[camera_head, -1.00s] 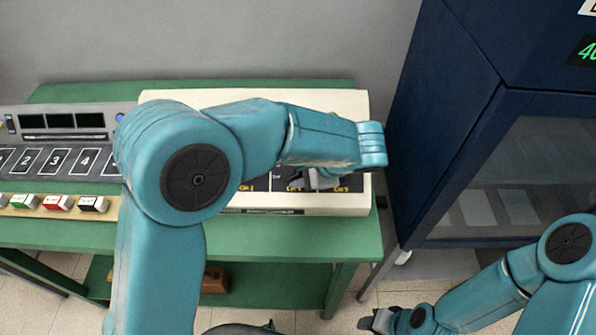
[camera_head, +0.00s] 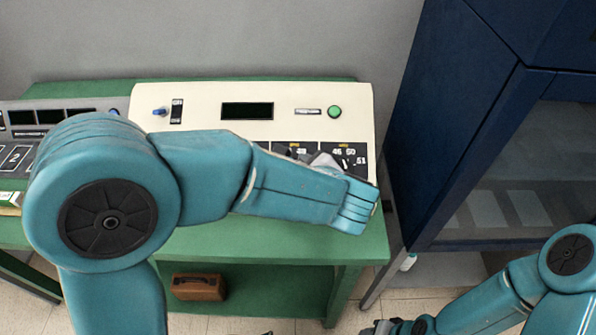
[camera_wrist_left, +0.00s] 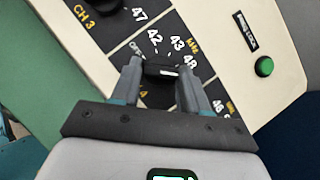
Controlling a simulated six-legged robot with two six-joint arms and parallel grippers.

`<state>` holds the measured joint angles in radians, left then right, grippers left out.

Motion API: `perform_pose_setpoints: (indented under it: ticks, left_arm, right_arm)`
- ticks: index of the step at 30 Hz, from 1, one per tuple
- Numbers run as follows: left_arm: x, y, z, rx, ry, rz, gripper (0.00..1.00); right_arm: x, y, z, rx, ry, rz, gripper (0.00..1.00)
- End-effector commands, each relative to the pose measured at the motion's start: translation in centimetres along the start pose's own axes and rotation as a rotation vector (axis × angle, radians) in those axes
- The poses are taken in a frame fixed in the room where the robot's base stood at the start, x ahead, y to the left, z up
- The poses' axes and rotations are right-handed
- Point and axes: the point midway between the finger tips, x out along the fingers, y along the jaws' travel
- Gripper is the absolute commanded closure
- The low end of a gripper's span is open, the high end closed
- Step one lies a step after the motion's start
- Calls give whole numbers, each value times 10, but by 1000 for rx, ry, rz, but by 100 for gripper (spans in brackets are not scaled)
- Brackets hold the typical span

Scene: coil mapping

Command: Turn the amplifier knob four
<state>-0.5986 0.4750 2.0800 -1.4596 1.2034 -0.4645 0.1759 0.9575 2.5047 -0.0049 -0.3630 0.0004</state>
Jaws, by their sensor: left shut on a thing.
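The cream amplifier (camera_head: 300,93) stands on the green table, with a dark panel of knobs and numbers along its front. In the left wrist view a black knob (camera_wrist_left: 163,71) with a white mark sits among the numbers 42, 43 and 48, beside a yellow 4. My left gripper (camera_wrist_left: 162,66) has its two fingers closed on opposite sides of this knob. In the head view my left arm hides much of the knob row, and the left gripper (camera_head: 324,160) shows only partly behind it. My right gripper (camera_head: 384,326) is low at the bottom edge, away from the amplifier.
A green button (camera_head: 334,112), a dark display (camera_head: 247,111) and a blue switch (camera_head: 160,112) are on the amplifier. A grey console (camera_head: 20,122) stands at its left. A dark blue cabinet (camera_head: 455,120) rises close on the right. A brown case (camera_head: 198,287) lies on the lower shelf.

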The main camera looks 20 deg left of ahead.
Motion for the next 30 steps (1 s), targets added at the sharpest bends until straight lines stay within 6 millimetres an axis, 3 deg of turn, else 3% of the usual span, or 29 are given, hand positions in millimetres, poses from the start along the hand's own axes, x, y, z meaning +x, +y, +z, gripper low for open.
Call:
perform_pose_setpoints:
  ticks: [12,30]
  left_arm:
    - [1,4,-2,197,3,-110,86]
    - [1,4,-1,240,4,-133,86]
  right_arm:
    - [11,4,0,0,0,0,57]
    - [12,4,0,0,0,0,57]
